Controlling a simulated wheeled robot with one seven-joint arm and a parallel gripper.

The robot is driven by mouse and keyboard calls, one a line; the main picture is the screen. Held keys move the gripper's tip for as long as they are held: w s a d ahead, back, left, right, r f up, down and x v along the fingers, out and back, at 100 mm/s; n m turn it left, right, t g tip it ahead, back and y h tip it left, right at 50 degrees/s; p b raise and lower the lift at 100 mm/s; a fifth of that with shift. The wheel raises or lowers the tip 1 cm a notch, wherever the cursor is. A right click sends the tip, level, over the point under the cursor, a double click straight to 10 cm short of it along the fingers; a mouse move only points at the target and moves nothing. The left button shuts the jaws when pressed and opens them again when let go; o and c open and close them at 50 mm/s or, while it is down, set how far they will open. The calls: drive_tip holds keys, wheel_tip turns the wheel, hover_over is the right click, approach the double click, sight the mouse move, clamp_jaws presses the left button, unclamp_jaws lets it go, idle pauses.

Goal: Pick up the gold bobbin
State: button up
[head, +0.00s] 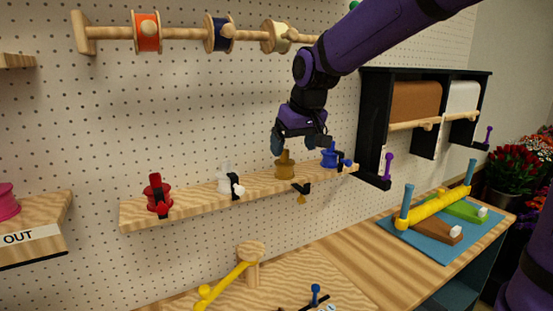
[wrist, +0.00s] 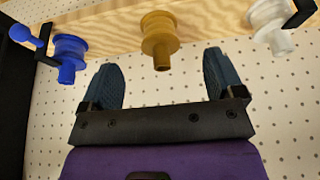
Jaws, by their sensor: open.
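The gold bobbin (head: 285,164) stands on a narrow wooden shelf fixed to the pegboard wall, between the white bobbin and the blue bobbin. In the wrist view the gold bobbin (wrist: 160,38) lies just beyond the fingertips, centred between them. My gripper (head: 300,143) is open and empty, close above the gold bobbin in the head view. In the wrist view my gripper (wrist: 162,72) shows its two dark blue fingers spread apart. I see no contact between the fingers and the bobbin.
The shelf (head: 135,214) also holds a red bobbin (head: 158,194), a white bobbin (head: 224,178) and a blue bobbin (head: 329,156), with small holders. A rod with ribbon spools (head: 147,32) hangs above. A black rack (head: 372,125) stands at right. A wooden table (head: 345,250) lies below.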

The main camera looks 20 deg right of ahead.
sight(287, 161)
drive_tip(key=shift+w+a+f, duration=0.1)
drive_tip(key=shift+w+f, duration=0.05)
drive_tip(key=shift+w, duration=0.4)
drive_tip(key=shift+w+f, duration=0.2)
drive_tip(key=shift+f, duration=0.05)
drive_tip(key=x, duration=0.6)
drive_tip(key=shift+w+f, duration=0.15)
drive_tip(key=shift+f, duration=0.2)
drive_tip(key=c, duration=1)
